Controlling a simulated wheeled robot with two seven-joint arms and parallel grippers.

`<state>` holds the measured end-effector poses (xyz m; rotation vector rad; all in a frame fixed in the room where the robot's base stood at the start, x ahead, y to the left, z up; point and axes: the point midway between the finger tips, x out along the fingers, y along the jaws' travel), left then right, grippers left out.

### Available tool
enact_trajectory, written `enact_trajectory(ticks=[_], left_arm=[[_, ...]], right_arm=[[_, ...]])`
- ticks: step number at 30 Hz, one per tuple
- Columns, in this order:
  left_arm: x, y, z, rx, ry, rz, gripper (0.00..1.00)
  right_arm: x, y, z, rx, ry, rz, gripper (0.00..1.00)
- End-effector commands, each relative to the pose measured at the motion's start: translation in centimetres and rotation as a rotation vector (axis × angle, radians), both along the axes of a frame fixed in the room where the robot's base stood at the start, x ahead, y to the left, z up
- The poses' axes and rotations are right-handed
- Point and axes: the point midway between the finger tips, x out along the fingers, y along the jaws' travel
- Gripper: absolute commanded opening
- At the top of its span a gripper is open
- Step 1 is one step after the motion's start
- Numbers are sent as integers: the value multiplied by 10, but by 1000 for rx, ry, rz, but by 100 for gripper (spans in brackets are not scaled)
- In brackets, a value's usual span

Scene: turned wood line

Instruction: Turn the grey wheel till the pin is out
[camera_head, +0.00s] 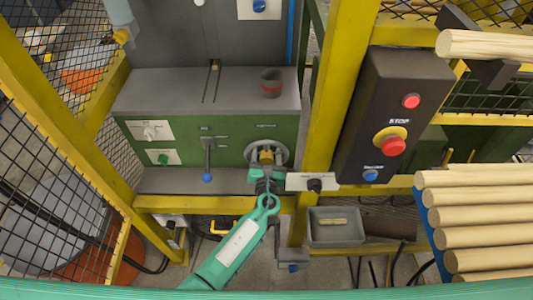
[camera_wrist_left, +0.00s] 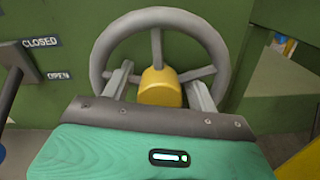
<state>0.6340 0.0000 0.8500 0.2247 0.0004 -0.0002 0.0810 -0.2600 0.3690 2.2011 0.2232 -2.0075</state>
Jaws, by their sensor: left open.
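The grey wheel (camera_head: 284,153) is on the front of the green machine panel (camera_head: 232,132), right of a lever. In the left wrist view the wheel (camera_wrist_left: 103,48) shows as a ring with spokes and a yellow hub (camera_wrist_left: 160,88). My left gripper (camera_head: 265,160) is in front of the wheel. In the left wrist view its open fingers (camera_wrist_left: 158,80) stand to either side of the hub, over the spoke area. I cannot tell whether they touch the wheel. I cannot make out the pin in either view. My right gripper is not in view.
A lever with a blue knob (camera_head: 207,177) hangs left of the wheel, by CLOSED and OPEN labels (camera_wrist_left: 40,42). A yellow post (camera_head: 337,85) and a dark button box (camera_head: 392,110) stand to the right. A grey bin (camera_head: 337,238) is below, and wooden rods (camera_head: 480,220) lie at right.

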Motion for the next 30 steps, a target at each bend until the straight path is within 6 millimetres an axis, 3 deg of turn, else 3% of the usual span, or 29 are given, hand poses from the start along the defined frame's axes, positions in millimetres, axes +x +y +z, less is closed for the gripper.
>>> enact_trajectory(ticks=[5, 14, 23, 30], left_arm=[[0, 0, 0, 0, 0, 0, 59], [0, 0, 0, 0, 0, 0, 0], [0, 0, 1, 36, 0, 0, 0], [0, 0, 3, 170, 0, 0, 0]], right_arm=[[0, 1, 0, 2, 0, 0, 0], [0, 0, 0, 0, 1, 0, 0], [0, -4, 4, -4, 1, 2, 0], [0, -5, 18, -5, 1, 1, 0]])
